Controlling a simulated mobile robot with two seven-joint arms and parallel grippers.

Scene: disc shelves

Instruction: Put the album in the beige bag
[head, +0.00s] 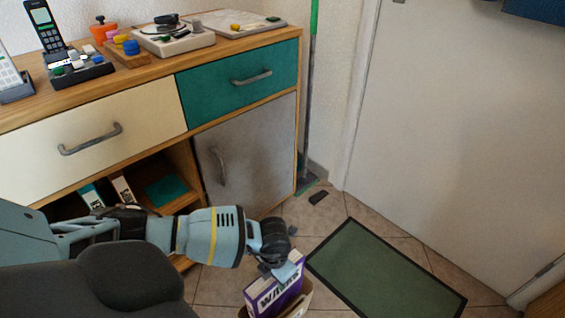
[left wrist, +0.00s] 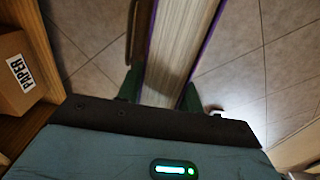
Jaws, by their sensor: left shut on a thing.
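My left gripper (head: 284,268) is shut on the album (head: 272,295), a purple and white thing with large lettering, near the bottom of the head view. In the left wrist view the album's pale page edge (left wrist: 176,45) and purple cover stand between the fingers of my left gripper (left wrist: 161,92). The beige bag (head: 301,303) shows at the bottom edge of the head view, its rim around the album's lower part. The rest of the bag is cut off, so I cannot tell how deep the album sits. My right gripper is out of view.
A wooden sideboard (head: 150,72) with phones and small items on top stands at the left. A green mat (head: 385,268) lies on the tiled floor to the right. A box labelled PAPER (left wrist: 14,98) is at the left in the wrist view.

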